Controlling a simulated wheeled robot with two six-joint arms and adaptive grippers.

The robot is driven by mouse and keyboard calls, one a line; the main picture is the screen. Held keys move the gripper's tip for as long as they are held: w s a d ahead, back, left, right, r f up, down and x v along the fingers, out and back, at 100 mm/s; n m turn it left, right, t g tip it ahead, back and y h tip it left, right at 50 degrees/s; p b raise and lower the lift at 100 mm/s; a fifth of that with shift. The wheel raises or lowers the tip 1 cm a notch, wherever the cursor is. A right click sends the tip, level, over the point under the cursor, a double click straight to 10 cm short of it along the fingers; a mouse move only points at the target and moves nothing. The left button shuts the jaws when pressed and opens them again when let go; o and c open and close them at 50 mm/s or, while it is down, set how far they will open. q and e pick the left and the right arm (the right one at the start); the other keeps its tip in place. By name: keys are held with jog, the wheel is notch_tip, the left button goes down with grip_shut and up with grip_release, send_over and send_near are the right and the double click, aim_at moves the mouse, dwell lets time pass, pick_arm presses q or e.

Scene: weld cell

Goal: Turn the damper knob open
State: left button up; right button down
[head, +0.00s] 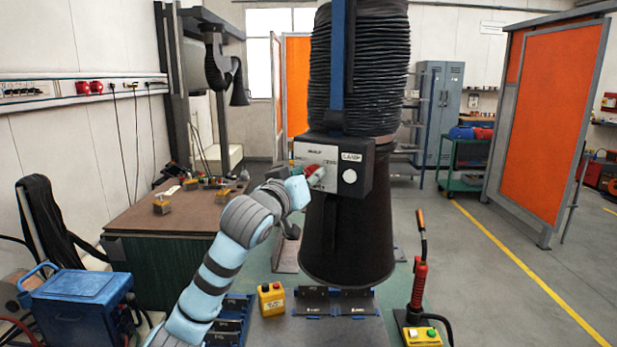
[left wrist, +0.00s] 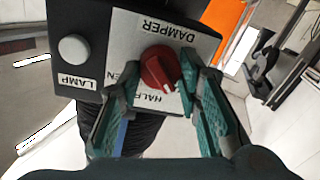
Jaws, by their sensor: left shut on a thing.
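The red damper knob (left wrist: 160,67) sits on the pale panel of a dark control box (head: 369,172) on the fume hood. The knob also shows in the head view (head: 317,172), partly hidden by my gripper. In the left wrist view its white mark points down, near the right end of the HALF label. A label ending in EN is partly covered at its left. My left gripper (left wrist: 158,82) is shut on the knob, one finger at each side. My right gripper is in neither view.
A white lamp button (left wrist: 74,48) is beside the knob on the same box. The black hood (head: 345,240) hangs below it, over a bench with fixtures and a yellow button box (head: 271,299). A red-handled torch (head: 420,280) stands right of the bench.

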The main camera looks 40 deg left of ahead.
pick_arm(q)
jog(key=m+p, duration=0.4)
jog(key=shift+r+m, duration=0.2)
jog(key=shift+m, duration=0.1)
jog(key=m+p, duration=0.4)
jog(key=m, duration=0.1)
jog(key=shift+m+t+p, duration=0.3)
jog(key=shift+t, duration=0.1)
jog(key=m+p, duration=0.3)
jog(key=m, duration=0.1)
jog(key=shift+f+m+h+p, duration=0.1)
jog(key=shift+m+h+p, duration=0.2)
jog(key=shift+m+p, duration=0.1)
jog(key=shift+f+m+p, duration=0.2)
jog(key=shift+m+p, duration=0.6)
jog(key=shift+m, duration=0.9)
jog(key=o, duration=1.1)
jog(key=shift+o, duration=0.2)
jog(key=shift+f, duration=0.1)
